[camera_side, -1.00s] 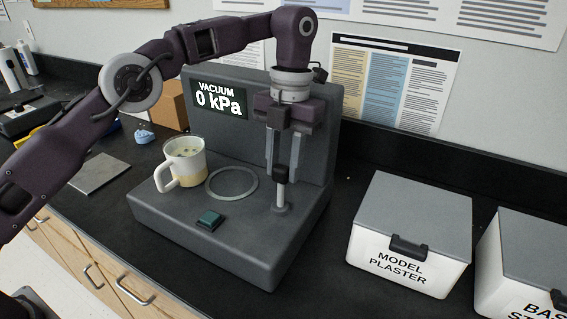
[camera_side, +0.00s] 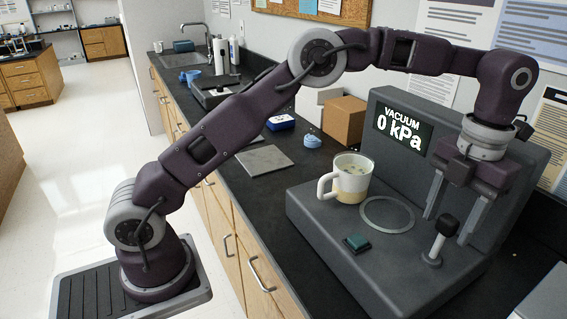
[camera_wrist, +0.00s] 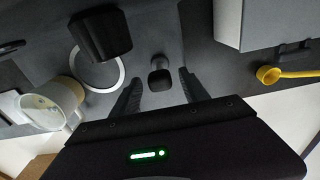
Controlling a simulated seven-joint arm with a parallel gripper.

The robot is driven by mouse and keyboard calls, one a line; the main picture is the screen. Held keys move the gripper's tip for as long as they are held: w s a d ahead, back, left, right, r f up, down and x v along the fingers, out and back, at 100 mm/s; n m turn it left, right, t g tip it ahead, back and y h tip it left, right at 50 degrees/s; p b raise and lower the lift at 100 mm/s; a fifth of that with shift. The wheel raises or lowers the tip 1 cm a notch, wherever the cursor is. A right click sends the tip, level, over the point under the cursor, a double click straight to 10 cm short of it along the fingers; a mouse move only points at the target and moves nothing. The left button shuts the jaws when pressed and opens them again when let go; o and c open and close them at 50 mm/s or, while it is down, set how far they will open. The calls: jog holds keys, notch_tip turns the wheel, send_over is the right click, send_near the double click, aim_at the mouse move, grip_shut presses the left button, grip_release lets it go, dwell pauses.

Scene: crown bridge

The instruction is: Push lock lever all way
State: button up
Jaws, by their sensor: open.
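The lock lever (camera_side: 447,224) is a short metal rod with a black knob, standing on the grey vacuum machine (camera_side: 335,240) right of the ring. In the side view it leans a little to the right. My gripper (camera_side: 448,228) points down over the machine with its fingers apart and empty. One finger shows on each side of the lever knob in the picture; I cannot tell whether either touches it. In the wrist view the lever (camera_wrist: 160,72) appears between the fingertips. The display (camera_side: 402,127) reads VACUUM 0 kPa.
A mug (camera_side: 352,183) with pale contents stands on the machine behind a flat ring (camera_side: 387,213). The machine's upright back panel rises close behind my gripper. A brown box (camera_side: 345,121) stands beyond it.

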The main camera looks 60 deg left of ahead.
jog(key=s+t, duration=0.4)
jog(key=t, duration=0.1)
jog(key=shift+s+f, duration=0.3)
jog(key=shift+s, duration=0.1)
jog(key=s+a+r+n, duration=0.6)
jog(key=s+r+n, duration=0.1)
jog(key=r+n, duration=0.15)
jog(key=s+a+r+n, duration=0.1)
jog(key=s+a+n, duration=0.8)
jog(key=n, duration=1)
jog(key=s, duration=0.4)
jog(key=shift+a+r+t+y, duration=0.15)
jog(key=shift+a+t+y, duration=0.15)
jog(key=shift+a+t, duration=0.1)
jog(key=shift+w, duration=0.1)
grip_shut()
jog(key=w+d+n+g, duration=0.1)
jog(key=w+d+n, duration=0.65)
jog(key=n, duration=0.55)
jog(key=w+d+n, duration=0.6)
jog(key=d+n, duration=0.2)
jog(key=n, duration=0.6)
jog(key=w+f, duration=0.7)
jog(key=f, duration=0.1)
jog(key=shift+w+f, duration=0.2)
jog(key=shift+w, duration=0.05)
